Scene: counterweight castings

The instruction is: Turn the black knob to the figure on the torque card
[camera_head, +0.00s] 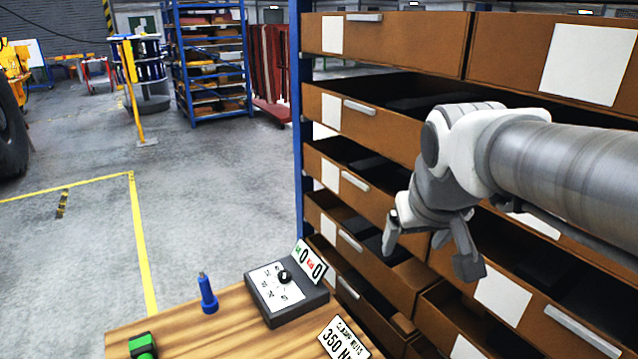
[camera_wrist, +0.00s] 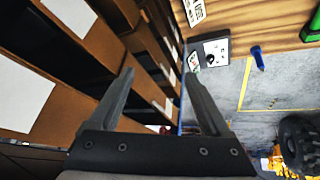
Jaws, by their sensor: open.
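The black knob (camera_head: 284,276) sits on the pale dial face of a dark control box (camera_head: 297,309) on the wooden bench. Its pointer direction is too small to tell. A small display (camera_head: 310,262) at the box's back edge shows two zeros, one beside green and one beside red lettering. The torque card (camera_head: 343,341) lies at the bench's front right and reads 350, with the unit partly cut off. My gripper (camera_head: 428,262) is open and empty, right of the box and above it, in front of the drawers. The wrist view shows its spread fingers (camera_wrist: 160,95) and the knob (camera_wrist: 210,58) beyond them.
A blue tool (camera_head: 207,295) stands upright on the bench (camera_head: 190,335), left of the box. A green object (camera_head: 142,346) lies at the bench's front left. A tall rack of brown drawers (camera_head: 385,45), several pulled open, stands close behind my arm.

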